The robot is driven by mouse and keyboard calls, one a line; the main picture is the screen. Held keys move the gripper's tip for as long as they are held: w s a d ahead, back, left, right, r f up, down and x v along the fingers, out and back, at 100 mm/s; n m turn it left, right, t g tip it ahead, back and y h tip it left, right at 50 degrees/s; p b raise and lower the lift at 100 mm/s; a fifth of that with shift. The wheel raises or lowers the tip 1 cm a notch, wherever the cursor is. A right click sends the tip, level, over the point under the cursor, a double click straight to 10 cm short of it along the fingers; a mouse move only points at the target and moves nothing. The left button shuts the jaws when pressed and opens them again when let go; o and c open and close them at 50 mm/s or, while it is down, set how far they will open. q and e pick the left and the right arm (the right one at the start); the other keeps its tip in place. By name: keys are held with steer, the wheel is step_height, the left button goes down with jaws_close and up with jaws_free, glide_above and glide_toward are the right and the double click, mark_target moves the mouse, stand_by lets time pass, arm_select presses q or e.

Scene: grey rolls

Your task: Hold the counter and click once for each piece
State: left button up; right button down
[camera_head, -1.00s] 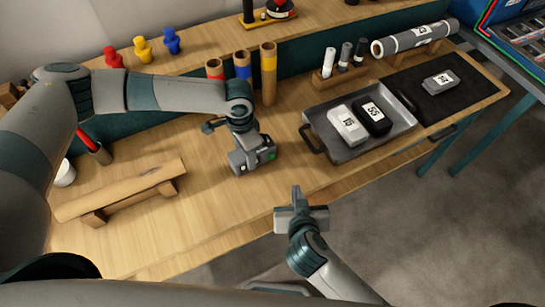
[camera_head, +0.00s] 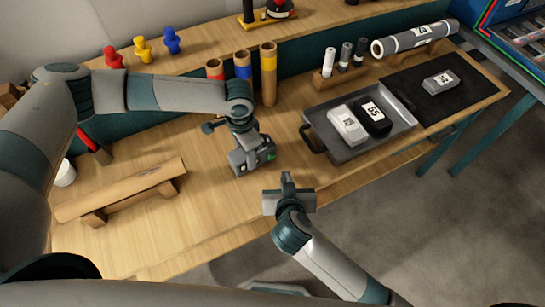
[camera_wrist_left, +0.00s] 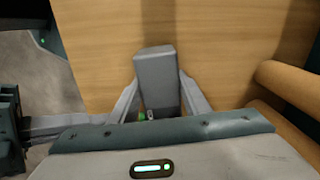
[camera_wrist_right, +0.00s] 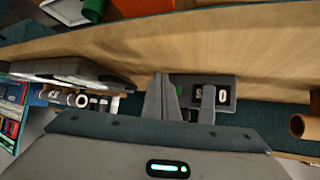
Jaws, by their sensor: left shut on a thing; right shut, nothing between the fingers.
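The counter (camera_head: 254,158) is a small grey box with a green button. My left gripper (camera_head: 243,143) is shut on it and holds it above the table's front part. In the left wrist view the counter (camera_wrist_left: 155,75) shows as a plain grey block between the fingers. In the right wrist view the counter (camera_wrist_right: 216,92) shows dark digit windows, partly hidden by a finger, and its green button. My right gripper (camera_head: 287,180) is shut and empty, in front of the counter and slightly right, apart from it. Which things are the pieces to click for, I cannot tell.
A grey tray (camera_head: 349,152) holds a white and a black numbered block. A grey numbered block (camera_head: 441,83) lies on a black mat (camera_head: 477,91). A grey roll (camera_head: 412,39) lies behind. Upright tubes (camera_head: 268,75) stand behind the counter. A wooden rest (camera_head: 120,190) is at left.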

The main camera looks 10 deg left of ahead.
steer(key=shift+w+a, duration=1.1)
steer(key=shift+w, duration=0.3)
steer(key=shift+w+a+r, duration=0.1)
steer(key=shift+w+a, duration=0.5)
steer(key=shift+w, duration=0.15)
stand_by(2.2)
steer(key=shift+s+d, duration=0.1)
stand_by(0.3)
steer(key=shift+s+d, duration=0.5)
steer(key=shift+s, duration=0.2)
steer(key=shift+s+d, duration=0.8)
steer(key=shift+s, duration=0.2)
steer(key=shift+s+d, duration=0.8)
steer(key=shift+s, duration=0.15)
stand_by(0.6)
